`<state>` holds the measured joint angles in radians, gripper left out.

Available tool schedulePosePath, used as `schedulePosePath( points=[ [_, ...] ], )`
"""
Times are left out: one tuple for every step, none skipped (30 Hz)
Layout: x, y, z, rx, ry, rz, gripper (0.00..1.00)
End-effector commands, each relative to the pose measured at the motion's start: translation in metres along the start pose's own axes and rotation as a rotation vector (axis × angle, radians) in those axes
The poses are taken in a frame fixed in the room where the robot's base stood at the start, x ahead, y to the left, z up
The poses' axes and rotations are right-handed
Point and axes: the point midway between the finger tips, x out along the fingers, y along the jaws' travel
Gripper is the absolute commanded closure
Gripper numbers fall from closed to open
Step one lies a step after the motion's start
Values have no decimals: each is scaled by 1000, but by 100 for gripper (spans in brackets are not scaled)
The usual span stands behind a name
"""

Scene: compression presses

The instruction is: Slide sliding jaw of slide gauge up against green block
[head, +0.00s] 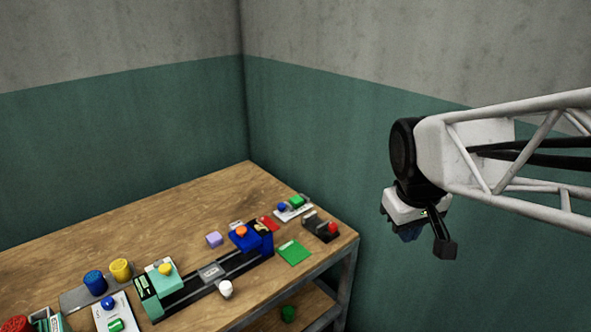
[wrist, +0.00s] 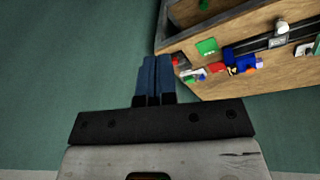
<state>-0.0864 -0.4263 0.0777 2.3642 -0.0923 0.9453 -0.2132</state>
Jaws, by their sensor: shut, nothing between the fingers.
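My gripper (head: 424,236) hangs at the right, high and clear of the bench; in the wrist view its blue fingers (wrist: 153,75) are together with nothing between them. I cannot tell for sure which device is the slide gauge. A white plate (head: 283,216) at the bench's far right carries a blue knob (head: 281,207) and a small green block (head: 296,201), with a gap too small to judge. A similar white plate (head: 127,304) at the front left has a blue knob (head: 108,302) and green block (head: 116,325). The sliding jaw is not clearly distinguishable.
A long dark rail (head: 190,296) holds a teal block (head: 166,281), a grey carriage (head: 212,272) and a blue block (head: 248,242). A white knob (head: 226,288) stands in front. A green square (head: 294,252) and a red-knobbed dark device (head: 321,227) sit near the right edge.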

Motion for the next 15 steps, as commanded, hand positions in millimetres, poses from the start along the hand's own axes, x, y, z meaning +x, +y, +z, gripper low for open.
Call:
schedulePosePath(
  points=[
    [1, 0, -13, -34, -7, 2, 100],
    [2, 0, -20, -55, -10, 4, 100],
    [2, 0, -30, -85, -13, 7, 100],
    [3, 0, -37, -106, -17, 8, 100],
    [4, 0, -44, -127, -20, 11, 100],
    [5, 0, -53, -156, -24, 14, 100],
    [6, -1, -60, -178, -27, 16, 100],
    [7, -1, -67, -200, -30, 17, 100],
    [8, -2, -77, -228, -33, 19, 100],
    [10, -2, -84, -250, -37, 21, 100],
    [12, -3, -91, -271, -41, 23, 100],
    [13, -4, -101, -301, -44, 26, 100],
    [15, -5, -108, -322, -47, 28, 100],
    [16, -6, -116, -345, -50, 29, 100],
    [18, -8, -125, -372, -54, 31, 100]
  ],
)
